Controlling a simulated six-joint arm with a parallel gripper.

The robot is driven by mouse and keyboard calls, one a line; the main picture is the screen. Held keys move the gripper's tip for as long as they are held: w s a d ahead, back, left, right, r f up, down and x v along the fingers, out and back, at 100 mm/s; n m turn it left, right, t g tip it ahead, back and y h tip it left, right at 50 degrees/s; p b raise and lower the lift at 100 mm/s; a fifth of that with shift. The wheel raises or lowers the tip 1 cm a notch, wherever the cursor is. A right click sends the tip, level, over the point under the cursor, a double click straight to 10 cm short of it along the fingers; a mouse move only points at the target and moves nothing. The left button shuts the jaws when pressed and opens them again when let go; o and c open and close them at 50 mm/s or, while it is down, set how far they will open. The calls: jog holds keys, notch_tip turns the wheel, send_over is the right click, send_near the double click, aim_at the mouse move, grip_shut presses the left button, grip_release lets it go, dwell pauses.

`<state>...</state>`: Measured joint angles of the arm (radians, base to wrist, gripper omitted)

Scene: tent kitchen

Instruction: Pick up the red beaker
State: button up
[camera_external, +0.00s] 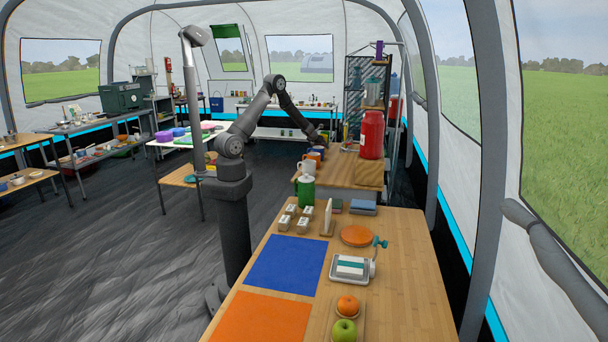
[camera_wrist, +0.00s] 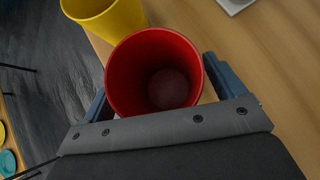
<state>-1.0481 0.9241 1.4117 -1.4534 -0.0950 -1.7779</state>
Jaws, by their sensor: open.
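The red beaker (camera_wrist: 128,78) stands upright and empty on a wooden table, seen from above in the wrist view. My gripper (camera_wrist: 157,78) is open, with one blue-grey finger on each side of the beaker. Whether the fingers touch its wall cannot be told. In the external view my gripper (camera_external: 318,141) is low over the far wooden table, and the red beaker there is too small or hidden to make out.
A yellow beaker (camera_wrist: 92,14) stands close to the red one, at upper left. A pale object (camera_wrist: 235,3) lies at the top right. Several cups, a white mug (camera_external: 307,167) and a large red container (camera_external: 371,134) share the far table. The table edge is close on the left.

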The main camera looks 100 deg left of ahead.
jog(key=shift+c, duration=0.5)
jog(key=c, duration=1)
jog(key=shift+o, duration=0.2)
jog(key=shift+r, duration=0.3)
